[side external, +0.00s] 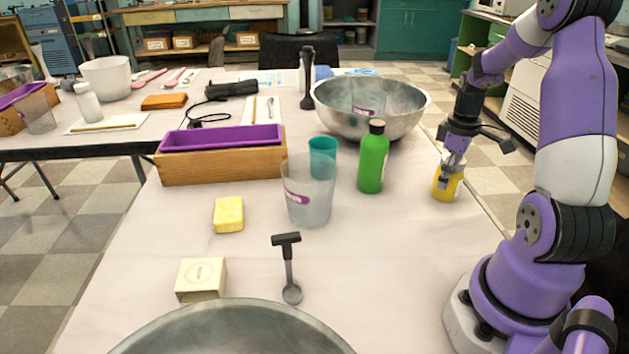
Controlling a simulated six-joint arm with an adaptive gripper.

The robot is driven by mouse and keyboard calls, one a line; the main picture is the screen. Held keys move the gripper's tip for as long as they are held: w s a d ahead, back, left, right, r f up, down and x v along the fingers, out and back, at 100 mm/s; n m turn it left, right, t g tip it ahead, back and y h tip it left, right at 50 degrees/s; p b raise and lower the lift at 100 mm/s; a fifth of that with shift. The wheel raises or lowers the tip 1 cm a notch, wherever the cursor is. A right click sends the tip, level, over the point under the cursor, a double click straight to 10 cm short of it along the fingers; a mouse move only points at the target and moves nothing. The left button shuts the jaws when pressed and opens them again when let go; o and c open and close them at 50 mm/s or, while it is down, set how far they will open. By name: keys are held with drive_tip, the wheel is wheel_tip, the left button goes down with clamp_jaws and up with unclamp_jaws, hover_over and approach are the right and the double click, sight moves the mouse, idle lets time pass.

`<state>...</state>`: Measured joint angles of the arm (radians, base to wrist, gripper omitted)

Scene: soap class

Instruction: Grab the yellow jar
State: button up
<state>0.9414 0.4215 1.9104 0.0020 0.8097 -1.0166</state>
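The yellow jar (440,191) stands upright near the right edge of the white table, to the right of the green bottle. My gripper (449,171) points down at the jar, with its fingers overlapping the jar's upper part. One finger shows in front of the jar's left side, and the jar's top is largely hidden by the gripper. I cannot tell whether the fingers touch or squeeze the jar. The jar appears to rest on the table.
A green bottle (373,160) with a dark cap stands left of the jar. A large metal bowl (410,112) sits behind. A clear beaker (309,205), teal cup (323,146), yellow block (229,214) and wooden box (215,171) stand further left. The table is clear in front of the jar.

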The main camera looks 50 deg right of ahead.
drive_tip(key=c, duration=1.2)
drive_tip(key=shift+o, duration=0.2)
